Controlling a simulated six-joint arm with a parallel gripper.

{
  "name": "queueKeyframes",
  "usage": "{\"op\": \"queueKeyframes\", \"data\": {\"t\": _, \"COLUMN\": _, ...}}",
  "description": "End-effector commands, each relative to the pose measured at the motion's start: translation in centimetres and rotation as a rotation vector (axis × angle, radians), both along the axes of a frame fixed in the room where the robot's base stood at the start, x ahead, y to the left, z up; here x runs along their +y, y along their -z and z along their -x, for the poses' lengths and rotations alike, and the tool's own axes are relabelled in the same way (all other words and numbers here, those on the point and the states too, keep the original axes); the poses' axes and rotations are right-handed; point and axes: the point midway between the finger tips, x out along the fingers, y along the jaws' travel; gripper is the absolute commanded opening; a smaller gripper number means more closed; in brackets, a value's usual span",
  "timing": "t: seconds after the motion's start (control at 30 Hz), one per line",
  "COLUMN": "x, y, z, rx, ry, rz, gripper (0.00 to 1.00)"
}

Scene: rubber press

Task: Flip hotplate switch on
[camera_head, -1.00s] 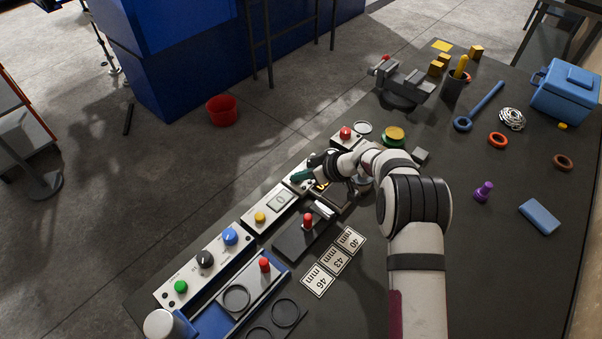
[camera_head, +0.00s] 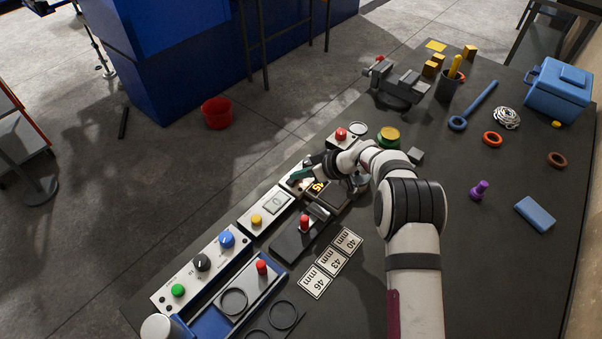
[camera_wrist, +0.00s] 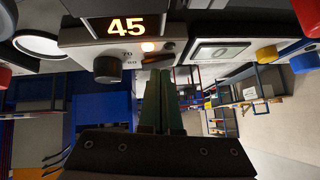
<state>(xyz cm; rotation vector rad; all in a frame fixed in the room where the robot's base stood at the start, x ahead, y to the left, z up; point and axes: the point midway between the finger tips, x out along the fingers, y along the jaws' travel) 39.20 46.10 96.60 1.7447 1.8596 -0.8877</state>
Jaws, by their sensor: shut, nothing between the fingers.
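The hotplate (camera_head: 331,197) stands mid-bench, partly covered by my arm. Its orange display (camera_wrist: 125,26) is lit and reads 45 in the wrist view. Below it are a dark knob (camera_wrist: 107,68), a small glowing lamp (camera_wrist: 148,46) and a dark switch lever (camera_wrist: 157,61). My gripper (camera_wrist: 160,74) is shut and empty, its green fingers together with their tips just at the switch. I cannot tell whether they touch it. In the head view my gripper (camera_head: 304,170) is over the hotplate's front panel, and the switch is hidden there.
A box with a yellow button (camera_head: 257,219) sits beside the hotplate on the left. A red-button box (camera_head: 341,134) stands on its other side. A dark press with a red knob (camera_head: 304,222) is in front. The bench's right half has open room between loose items.

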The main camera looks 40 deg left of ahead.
Motion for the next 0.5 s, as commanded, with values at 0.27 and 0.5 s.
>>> {"op": "queueKeyframes", "data": {"t": 0.27, "x": -0.7, "y": -4.8, "z": 0.6, "rx": -0.003, "ry": 0.002, "rz": -0.001, "gripper": 0.0}}
{"op": "queueKeyframes", "data": {"t": 0.5, "x": -4.8, "y": -8.7, "z": 1.3, "rx": -0.002, "ry": 0.002, "rz": -0.001, "gripper": 0.0}}
